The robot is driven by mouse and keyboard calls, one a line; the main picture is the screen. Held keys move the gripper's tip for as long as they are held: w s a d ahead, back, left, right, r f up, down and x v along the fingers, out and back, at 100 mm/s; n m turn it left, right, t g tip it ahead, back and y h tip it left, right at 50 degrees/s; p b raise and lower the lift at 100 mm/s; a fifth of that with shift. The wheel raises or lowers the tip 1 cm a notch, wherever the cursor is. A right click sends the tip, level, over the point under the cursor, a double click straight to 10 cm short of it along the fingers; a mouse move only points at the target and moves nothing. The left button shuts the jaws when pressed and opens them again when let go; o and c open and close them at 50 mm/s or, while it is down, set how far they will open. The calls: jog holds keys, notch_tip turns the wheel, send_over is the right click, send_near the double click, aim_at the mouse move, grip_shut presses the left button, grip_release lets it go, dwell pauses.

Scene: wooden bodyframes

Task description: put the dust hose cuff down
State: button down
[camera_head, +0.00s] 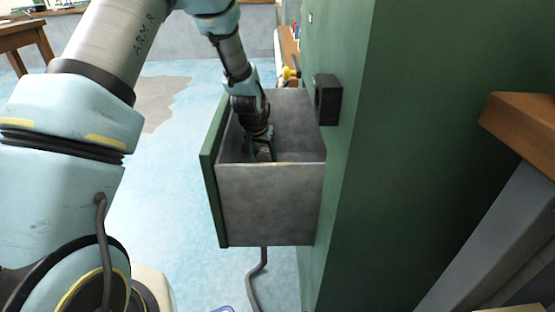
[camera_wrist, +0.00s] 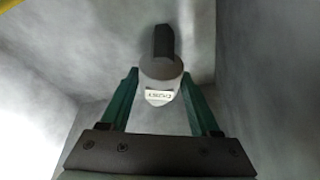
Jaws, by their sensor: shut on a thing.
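The dust hose cuff (camera_wrist: 161,70) shows in the wrist view as a grey rounded body with a dark narrower end and a small white label with print. My gripper (camera_wrist: 160,76) has its two teal fingers on either side of it and is shut on it. In the head view my gripper (camera_head: 264,152) reaches down inside an open drawer (camera_head: 270,205) with grey walls and a green front. The cuff cannot be made out there. Whether the cuff touches the drawer floor I cannot tell.
The drawer juts from a green cabinet (camera_head: 350,190), with a black box-shaped fitting (camera_head: 328,99) on its face just above the drawer. Drawer walls stand close around my gripper. A grey hose (camera_head: 259,280) hangs below the drawer. Pale blue floor (camera_head: 165,200) lies open to the left.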

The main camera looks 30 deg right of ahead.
jog(key=d, duration=0.1)
jog(key=s+d, duration=0.1)
jog(key=d, duration=0.1)
jog(key=shift+s+d, duration=0.15)
jog(key=shift+s, duration=0.1)
jog(key=shift+s+d+f+b, duration=0.1)
jog(key=shift+d+f+b, duration=0.1)
jog(key=shift+f+b, duration=0.15)
jog(key=shift+f, duration=0.3)
jog(key=shift+f, duration=0.1)
jog(key=shift+c, duration=0.6)
grip_release()
jog(key=p+v, duration=0.2)
jog(key=v, duration=1)
